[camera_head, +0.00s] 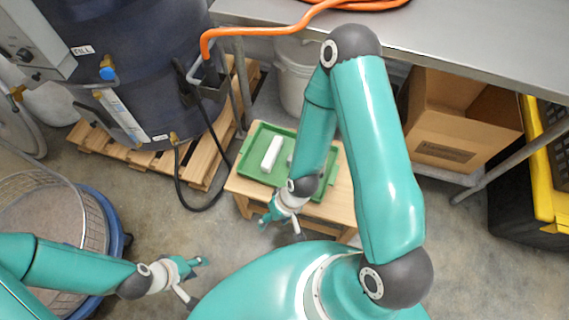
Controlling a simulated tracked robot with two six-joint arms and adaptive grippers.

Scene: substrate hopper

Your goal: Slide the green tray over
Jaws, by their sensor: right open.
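The green tray (253,159) lies on a small wooden table (241,188) in the middle of the view. A white block (271,154) lies in the tray. My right arm crosses in front and hides the tray's right part. My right gripper (283,228) is open at the table's front edge, just in front of the tray. Whether it touches the tray or table cannot be told. My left gripper (194,279) is over the floor at the lower left, away from the table. Its fingers are spread apart and nothing shows between them.
A dark hopper (140,50) stands on a wooden pallet (205,160) at the left. A sieve (50,210) over a blue tub is at the lower left. A steel bench (470,40) runs along the back, with a white bucket (292,80) and cardboard box (450,125) underneath.

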